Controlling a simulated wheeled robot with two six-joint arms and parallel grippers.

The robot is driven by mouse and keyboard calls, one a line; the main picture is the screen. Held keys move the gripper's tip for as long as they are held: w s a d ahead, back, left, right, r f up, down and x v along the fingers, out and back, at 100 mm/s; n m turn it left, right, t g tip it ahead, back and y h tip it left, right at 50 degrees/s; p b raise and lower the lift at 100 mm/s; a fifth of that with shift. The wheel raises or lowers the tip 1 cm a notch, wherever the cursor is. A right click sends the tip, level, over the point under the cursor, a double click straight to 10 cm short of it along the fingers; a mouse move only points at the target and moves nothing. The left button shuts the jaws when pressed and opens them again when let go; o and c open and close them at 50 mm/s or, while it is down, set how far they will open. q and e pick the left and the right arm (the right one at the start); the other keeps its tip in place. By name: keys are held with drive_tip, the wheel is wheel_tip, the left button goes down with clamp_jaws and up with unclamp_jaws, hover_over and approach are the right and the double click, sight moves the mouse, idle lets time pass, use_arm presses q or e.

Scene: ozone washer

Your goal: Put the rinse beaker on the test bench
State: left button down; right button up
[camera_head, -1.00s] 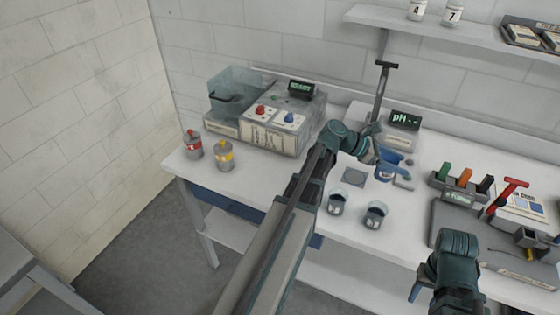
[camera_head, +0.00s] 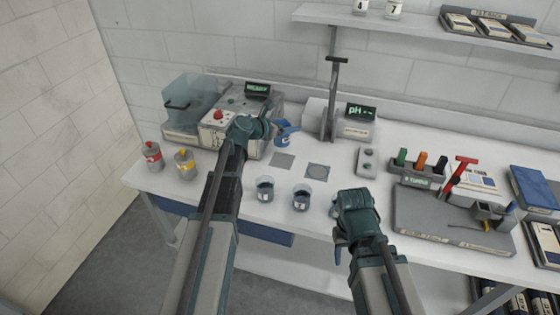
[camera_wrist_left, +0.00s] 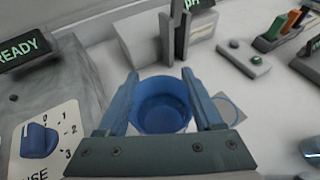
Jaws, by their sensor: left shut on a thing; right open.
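A blue beaker (camera_head: 288,134) is held between the fingers of my left gripper (camera_head: 276,130). In the left wrist view the open-topped blue beaker (camera_wrist_left: 162,106) sits upright between the two fingers, and it looks empty. It appears to be above the white bench (camera_head: 225,190), between the grey washer unit (camera_head: 265,143) and the pH meter (camera_head: 357,126). I cannot tell which beaker is the rinse beaker. My right gripper (camera_head: 338,240) is open and empty at the front edge.
A square grey pad (camera_head: 283,160) and a pad with a round mark (camera_head: 317,172) lie bare on the bench. Red and yellow bottles (camera_head: 152,156) (camera_head: 185,164) stand at the left. A tool rack (camera_head: 420,172) and grey tray (camera_head: 450,222) fill the right. A post rises beside the pH meter.

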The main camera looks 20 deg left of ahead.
use_arm(q)
drive_tip(key=shift+n+t+y, duration=0.3)
drive_tip(key=shift+n+y, duration=0.1)
drive_tip(key=f+b, duration=0.3)
drive_tip(key=w+f+b, duration=0.1)
drive_tip(key=f+b, duration=0.5)
drive_tip(key=b, duration=0.1)
drive_tip(key=shift+w+a+f, duration=0.15)
drive_tip(key=shift+w+f, duration=0.1)
drive_tip(key=shift+f, duration=0.05)
drive_tip(key=shift+f, duration=0.15)
drive_tip(key=shift+c, duration=0.2)
unclamp_jaws()
drive_tip(key=shift+r, duration=0.3)
drive_tip(key=p+v, duration=0.4)
drive_tip(key=v, duration=0.8)
drive_tip(key=shift+f+p, duration=0.2)
drive_tip(key=shift+p, duration=0.1)
